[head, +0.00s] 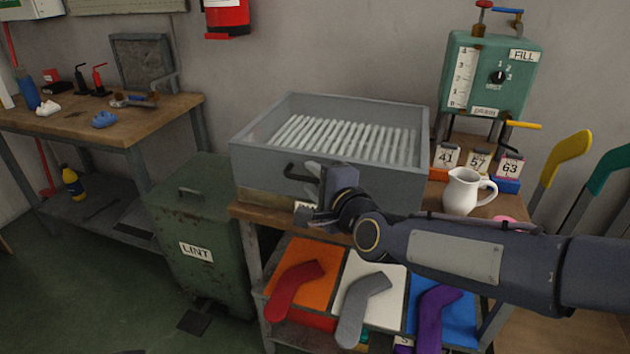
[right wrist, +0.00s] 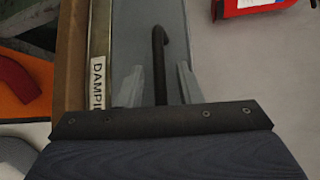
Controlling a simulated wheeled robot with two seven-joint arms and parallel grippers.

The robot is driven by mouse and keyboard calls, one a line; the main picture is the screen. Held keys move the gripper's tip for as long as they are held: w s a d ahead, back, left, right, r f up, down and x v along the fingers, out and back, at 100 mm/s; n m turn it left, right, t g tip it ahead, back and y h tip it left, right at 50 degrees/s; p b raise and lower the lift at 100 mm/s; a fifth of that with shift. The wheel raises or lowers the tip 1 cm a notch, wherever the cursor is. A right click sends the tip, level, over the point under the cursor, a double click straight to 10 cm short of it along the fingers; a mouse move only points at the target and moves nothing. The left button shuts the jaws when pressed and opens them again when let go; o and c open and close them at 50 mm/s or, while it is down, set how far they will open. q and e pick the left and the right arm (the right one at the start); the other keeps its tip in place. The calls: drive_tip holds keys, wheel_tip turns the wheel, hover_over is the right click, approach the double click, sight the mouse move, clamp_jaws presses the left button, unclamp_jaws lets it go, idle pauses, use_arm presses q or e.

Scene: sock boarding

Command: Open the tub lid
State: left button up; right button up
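The grey tub (head: 245,160) stands on a wooden-topped bench and holds a row of pale rods. A clear lid may cover it, but I cannot tell for sure. A black bar handle (head: 292,170) is on the tub's front face, and it also shows in the right wrist view (right wrist: 159,60). My right gripper (head: 312,185) is in front of the tub by this handle. In the right wrist view its two grey fingers (right wrist: 159,88) are apart, one on each side of the handle, with gaps showing. My left gripper is not in view.
A green LINT bin (head: 195,225) stands left of the bench. A white jug (head: 462,190) and numbered cards (head: 478,160) are at the right, below a green FILL tank (head: 490,75). Coloured socks (head: 365,300) lie on the lower shelf. My right forearm crosses in front of the bench.

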drive_tip(key=shift+c, duration=0.4)
clamp_jaws()
drive_tip(key=shift+r, duration=0.1)
